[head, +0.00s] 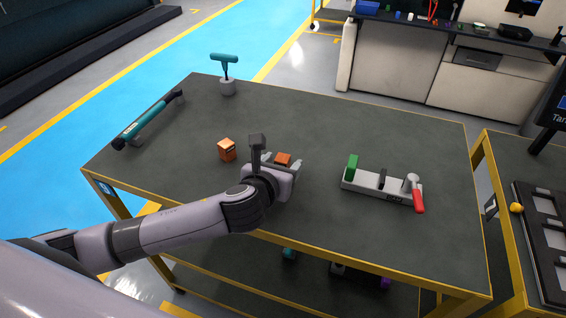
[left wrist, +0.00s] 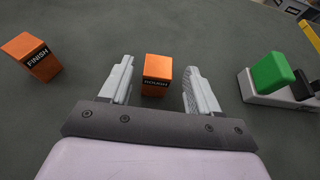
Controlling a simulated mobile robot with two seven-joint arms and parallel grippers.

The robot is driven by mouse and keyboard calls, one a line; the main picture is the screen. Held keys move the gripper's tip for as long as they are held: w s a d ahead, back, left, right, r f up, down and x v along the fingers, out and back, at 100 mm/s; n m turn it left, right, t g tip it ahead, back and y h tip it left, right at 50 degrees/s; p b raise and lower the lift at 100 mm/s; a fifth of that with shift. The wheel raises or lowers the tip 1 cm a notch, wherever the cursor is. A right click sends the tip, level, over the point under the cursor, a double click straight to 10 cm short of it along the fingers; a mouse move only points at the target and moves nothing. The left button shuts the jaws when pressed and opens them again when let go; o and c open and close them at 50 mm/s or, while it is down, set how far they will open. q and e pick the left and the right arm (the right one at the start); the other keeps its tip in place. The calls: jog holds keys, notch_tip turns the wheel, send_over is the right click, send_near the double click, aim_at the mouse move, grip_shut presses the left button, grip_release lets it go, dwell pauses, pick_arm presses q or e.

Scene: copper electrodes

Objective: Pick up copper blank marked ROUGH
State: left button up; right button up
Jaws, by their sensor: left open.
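The copper block marked ROUGH (left wrist: 157,69) stands on the table between the two open fingers of my left gripper (left wrist: 158,84) in the left wrist view. Gaps show on both sides of it, so the fingers look apart from it. In the head view the ROUGH block (head: 283,158) is partly hidden behind my left gripper (head: 281,163). A second copper block, marked FINISH (left wrist: 31,57), stands to the left; it also shows in the head view (head: 227,150). My right gripper is not in view.
A grey fixture (head: 372,190) with a green block and a red-handled clamp stands to the right on the table (head: 330,125). A teal-handled tool (head: 226,75) stands at the back, and a long teal tool (head: 148,120) lies at the left edge. The table's middle back is clear.

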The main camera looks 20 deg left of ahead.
aim_at(287, 155)
pick_arm(q)
jog(key=shift+x, duration=2.4)
jog(key=shift+w+a+r, duration=0.1)
jog(key=shift+r, duration=0.1)
grip_shut()
